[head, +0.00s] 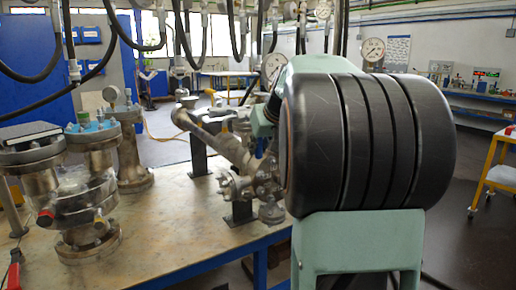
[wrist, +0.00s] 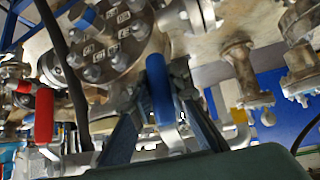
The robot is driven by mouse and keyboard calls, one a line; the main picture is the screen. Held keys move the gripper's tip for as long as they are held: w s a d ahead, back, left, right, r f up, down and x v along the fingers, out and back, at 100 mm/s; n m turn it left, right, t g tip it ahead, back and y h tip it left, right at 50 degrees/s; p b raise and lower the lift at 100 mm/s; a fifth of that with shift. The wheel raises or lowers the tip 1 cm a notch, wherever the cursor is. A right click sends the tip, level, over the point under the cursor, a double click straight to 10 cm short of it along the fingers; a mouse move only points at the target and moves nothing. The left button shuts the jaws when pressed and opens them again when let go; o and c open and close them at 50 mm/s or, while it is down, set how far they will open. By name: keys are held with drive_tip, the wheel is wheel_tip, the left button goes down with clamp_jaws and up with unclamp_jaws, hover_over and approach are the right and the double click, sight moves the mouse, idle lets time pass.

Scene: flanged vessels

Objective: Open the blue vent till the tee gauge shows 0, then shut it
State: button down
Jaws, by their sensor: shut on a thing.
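In the wrist view the blue vent handle (wrist: 160,92) stands upright in the middle, between the two fingers of my gripper (wrist: 162,112). The fingers are shut on it. The valve body under the handle is mostly hidden by the fingers. In the head view my thick dark arm link hides most of the gripper and the blue handle. A round white dial gauge (head: 274,67) shows just left of my arm, and another gauge (head: 373,49) shows above it. I cannot tell which is the tee gauge, and the needles are too small to read.
A red handle (wrist: 44,117) is left of my gripper in the wrist view, near a bolted round flange (wrist: 112,38). Flanged vessels (head: 90,195) stand on the left of the workbench (head: 165,235). Black hoses (head: 110,45) hang above. A yellow cart (head: 495,175) is at right.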

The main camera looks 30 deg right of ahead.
drive_tip(key=shift+d, duration=0.1)
drive_tip(key=c, duration=1.8)
unclamp_jaws()
drive_tip(key=v, duration=1.2)
